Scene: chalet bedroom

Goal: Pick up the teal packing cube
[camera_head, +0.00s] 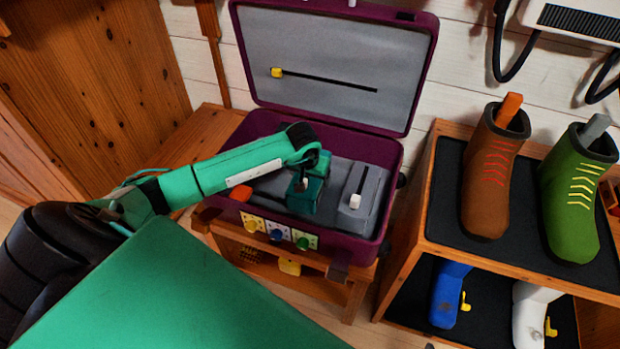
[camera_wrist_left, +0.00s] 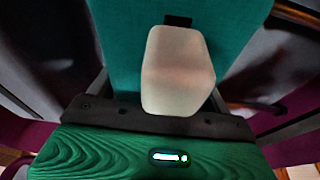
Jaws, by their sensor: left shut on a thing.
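The teal packing cube (camera_head: 306,200) stands in the open purple suitcase (camera_head: 330,237), left of a grey packing cube (camera_head: 374,202). It has a pale tab on top. My left gripper (camera_head: 304,178) is right over it and shut on it at the tab, partly hiding its top. In the left wrist view the teal cube (camera_wrist_left: 110,35) fills the upper middle, with the pale tab (camera_wrist_left: 180,72) close in front of the camera. I cannot tell whether the cube is clear of the suitcase floor. My right gripper is not in view.
The suitcase's raised lid (camera_head: 330,55) stands behind. An orange tab (camera_head: 241,189) shows at the suitcase's left side. A wooden shelf (camera_head: 407,250) on the right holds a brown boot (camera_head: 492,180) and a green boot (camera_head: 568,205), with blue and white ones below.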

